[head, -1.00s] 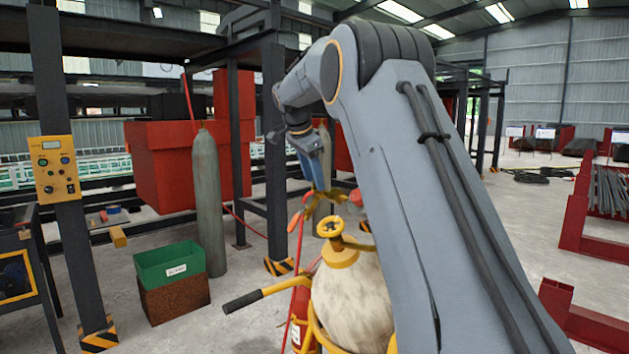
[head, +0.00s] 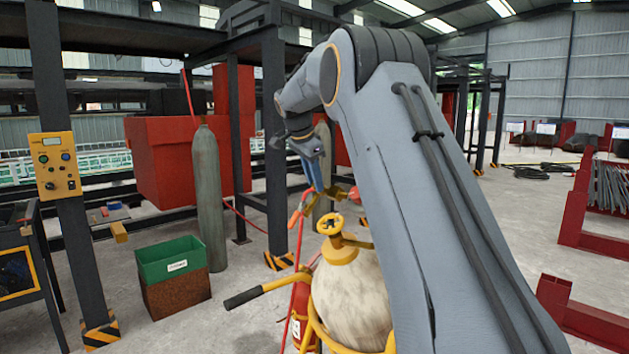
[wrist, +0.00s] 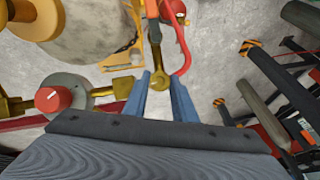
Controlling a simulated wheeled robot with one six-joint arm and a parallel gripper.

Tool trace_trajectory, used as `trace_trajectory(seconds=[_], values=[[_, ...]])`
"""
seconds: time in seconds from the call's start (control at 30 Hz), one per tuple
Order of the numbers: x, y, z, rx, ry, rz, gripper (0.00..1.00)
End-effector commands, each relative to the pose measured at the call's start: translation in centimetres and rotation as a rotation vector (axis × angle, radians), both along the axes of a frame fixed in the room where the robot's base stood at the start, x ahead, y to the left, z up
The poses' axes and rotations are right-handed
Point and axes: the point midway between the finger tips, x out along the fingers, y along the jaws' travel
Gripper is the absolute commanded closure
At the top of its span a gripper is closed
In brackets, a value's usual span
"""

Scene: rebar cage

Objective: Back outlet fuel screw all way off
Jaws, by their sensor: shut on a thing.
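My gripper (wrist: 161,84) has two blue fingers, shut on a brass screw (wrist: 157,77) with a rounded head in the wrist view. The brass stem runs up from the fingers toward a red knob (wrist: 173,12) and a red hose (wrist: 183,45). To the left is a round grey fitting with another red knob (wrist: 52,99) and brass connections (wrist: 118,88). In the head view my gripper (head: 317,187) points down behind the cylinder top, beside a red part (head: 355,194). The fingertips' contact is too small to tell there.
A dirty white cylinder (head: 355,302) with a yellow valve wheel (head: 330,225) stands on a yellow cart with a black-gripped handle (head: 243,299). A grey cylinder (head: 208,200) and a green bin (head: 170,260) stand left. Dark steel posts (head: 275,150) rise behind.

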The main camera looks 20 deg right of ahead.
Motion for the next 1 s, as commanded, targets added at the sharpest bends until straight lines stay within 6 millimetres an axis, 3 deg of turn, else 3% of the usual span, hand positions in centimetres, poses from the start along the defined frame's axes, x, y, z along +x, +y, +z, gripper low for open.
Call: trace_trajectory(seconds=[0.27,1.0], values=[[0.1,0.03,0.2,-0.035,0.09,0.079,0.98],[0.72,0.35,-0.02,-0.229,0.555,0.504,0.98]])
